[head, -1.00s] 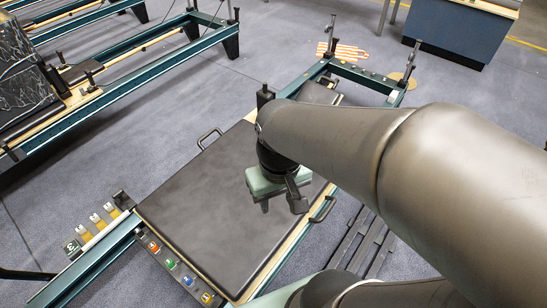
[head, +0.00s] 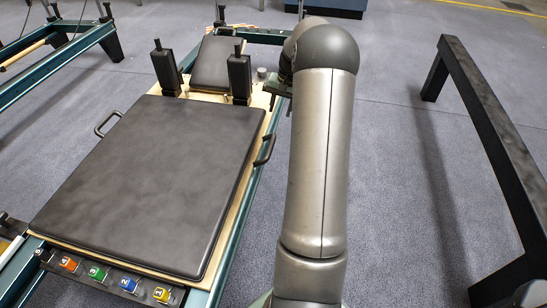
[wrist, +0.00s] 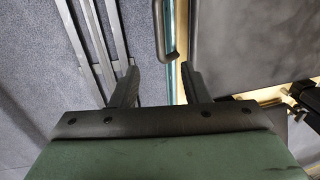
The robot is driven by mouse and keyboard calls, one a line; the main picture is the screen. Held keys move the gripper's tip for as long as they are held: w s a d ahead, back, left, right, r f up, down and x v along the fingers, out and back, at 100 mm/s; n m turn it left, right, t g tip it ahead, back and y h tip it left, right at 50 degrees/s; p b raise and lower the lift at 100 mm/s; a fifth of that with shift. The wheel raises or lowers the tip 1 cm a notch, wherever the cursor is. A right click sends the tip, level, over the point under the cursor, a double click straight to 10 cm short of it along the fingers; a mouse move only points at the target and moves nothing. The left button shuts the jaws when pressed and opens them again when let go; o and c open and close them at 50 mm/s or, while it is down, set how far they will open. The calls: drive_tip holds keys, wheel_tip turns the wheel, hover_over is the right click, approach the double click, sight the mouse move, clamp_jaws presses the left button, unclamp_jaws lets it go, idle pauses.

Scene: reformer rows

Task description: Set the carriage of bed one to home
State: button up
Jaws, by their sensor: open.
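The carriage (head: 150,175) of the near reformer bed is a black padded platform on a wooden base between teal rails. A black handle (head: 265,150) sticks out from its right side and another handle (head: 106,123) from its left. My gripper is mostly hidden behind my arm in the head view. In the wrist view, my gripper (wrist: 158,72) has its two dark fingers apart with nothing between them. A black handle end (wrist: 168,42) shows just ahead of the gap, apart from the fingers. The black pad (wrist: 255,40) lies to its right.
Black shoulder rests (head: 239,78) and a headrest (head: 223,62) stand at the carriage's far end. Coloured spring tags (head: 128,284) line its near end. A dark beam frame (head: 490,130) stands at right. Grey floor (head: 400,200) is open between.

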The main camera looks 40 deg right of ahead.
sight(271, 145)
drive_tip(key=w+f+b, duration=0.1)
drive_tip(key=f+b, duration=0.1)
drive_tip(key=f, duration=0.3)
drive_tip(key=a+f+b, duration=0.1)
drive_tip(key=f, duration=0.5)
drive_tip(key=w+f+b, duration=0.1)
drive_tip(key=f+b, duration=0.1)
drive_tip(key=f, duration=0.4)
drive_tip(key=shift+w+a+b, duration=0.35)
drive_tip(key=shift+a, duration=0.05)
clamp_jaws()
